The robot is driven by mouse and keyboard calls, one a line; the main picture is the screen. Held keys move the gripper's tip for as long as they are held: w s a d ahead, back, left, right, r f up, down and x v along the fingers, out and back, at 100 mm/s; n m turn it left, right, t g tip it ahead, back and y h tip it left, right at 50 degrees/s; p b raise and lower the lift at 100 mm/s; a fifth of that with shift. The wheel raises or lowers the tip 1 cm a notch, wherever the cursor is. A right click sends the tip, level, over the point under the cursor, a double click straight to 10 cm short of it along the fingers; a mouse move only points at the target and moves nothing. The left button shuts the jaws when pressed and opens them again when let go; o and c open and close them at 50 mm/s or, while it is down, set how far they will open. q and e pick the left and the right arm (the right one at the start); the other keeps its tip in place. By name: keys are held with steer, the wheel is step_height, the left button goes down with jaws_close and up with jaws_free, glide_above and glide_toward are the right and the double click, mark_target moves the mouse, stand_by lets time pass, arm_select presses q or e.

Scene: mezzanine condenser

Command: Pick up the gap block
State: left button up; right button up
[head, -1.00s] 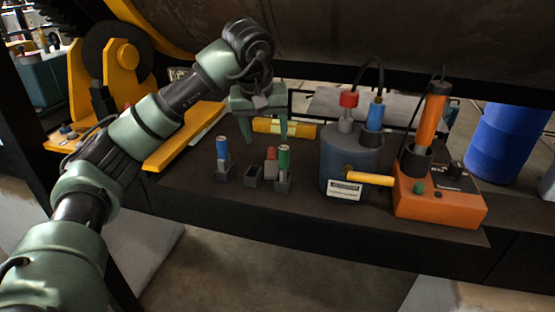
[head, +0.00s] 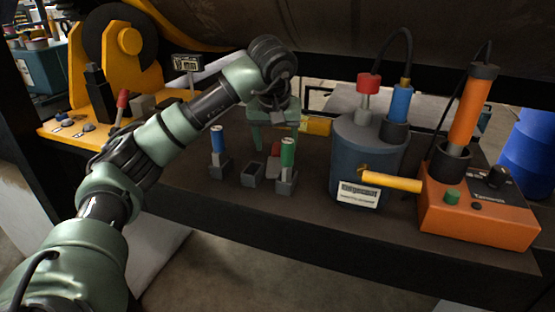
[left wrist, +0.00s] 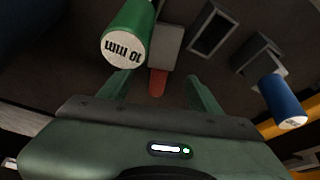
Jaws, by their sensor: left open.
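A small grey block with a red part (head: 275,150), which looks like the gap block, is on the dark bench, partly hidden behind a green cylinder (head: 287,153). In the left wrist view the grey block (left wrist: 165,45) shows beyond the fingers, and its red part (left wrist: 158,83) shows between them. My left gripper (head: 276,146) points down over it, open with nothing held. I cannot tell whether a finger touches it. The green cylinder, marked 10 mm in the left wrist view (left wrist: 125,45), stands in a grey holder close beside one finger. My right gripper is not in view.
A blue cylinder (head: 217,141) stands in a holder at left, near an empty grey holder (head: 252,174). A dark pot (head: 345,155) with a yellow handle (head: 392,182) and an orange box (head: 475,215) stand at right. A yellow bar (head: 318,126) lies behind.

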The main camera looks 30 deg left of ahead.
mark_target(276, 158)
arm_select(q)
steer(key=p+x, duration=0.2)
steer(key=x, duration=0.2)
steer(key=shift+s+a+f, duration=0.1)
steer(key=shift+f, duration=0.2)
steer(key=shift+w+f, duration=0.2)
steer(key=shift+f, duration=0.05)
steer(key=shift+s, duration=0.15)
steer(key=shift+c, duration=1.2)
steer(key=shift+r, duration=0.1)
jaws_close()
